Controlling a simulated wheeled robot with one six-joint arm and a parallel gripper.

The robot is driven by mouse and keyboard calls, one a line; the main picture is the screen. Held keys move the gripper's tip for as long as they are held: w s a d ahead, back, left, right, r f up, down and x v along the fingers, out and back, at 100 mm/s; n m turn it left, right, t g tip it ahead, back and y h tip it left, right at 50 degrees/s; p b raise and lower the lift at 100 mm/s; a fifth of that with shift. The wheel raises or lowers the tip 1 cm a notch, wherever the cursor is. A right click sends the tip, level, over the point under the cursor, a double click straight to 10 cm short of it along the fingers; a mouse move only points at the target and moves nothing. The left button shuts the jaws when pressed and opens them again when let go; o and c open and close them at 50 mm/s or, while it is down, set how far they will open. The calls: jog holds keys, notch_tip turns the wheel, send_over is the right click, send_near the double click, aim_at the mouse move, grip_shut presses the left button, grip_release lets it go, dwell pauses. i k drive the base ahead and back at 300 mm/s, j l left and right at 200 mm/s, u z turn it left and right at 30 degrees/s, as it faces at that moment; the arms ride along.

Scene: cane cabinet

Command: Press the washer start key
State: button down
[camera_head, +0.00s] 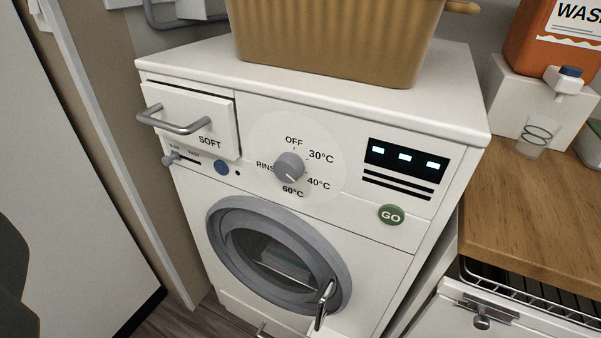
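The white washer (330,240) stands in the middle of the view. Its start key is the round green GO button (391,215) on the right of the front panel, below the lit display (405,156). Nothing covers the button. The grey dial (289,167) sits left of it, with its mark toward the lower right. The round door (280,255) looks shut, and a light stack shows dimly behind its glass. My gripper's fingers do not show. A dark shape at the left edge is too cropped to identify.
The SOFT drawer (190,120) with its bar handle sticks out at the panel's upper left. A tan basket (335,45) stands on the washer. A wooden counter (535,200) and an orange detergent container (550,45) are at the right. The space before the button looks clear.

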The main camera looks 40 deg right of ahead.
aim_at(392, 215)
jog(key=k+j+z, duration=0.7)
jog(key=k+z, duration=0.4)
jog(key=k, duration=0.15)
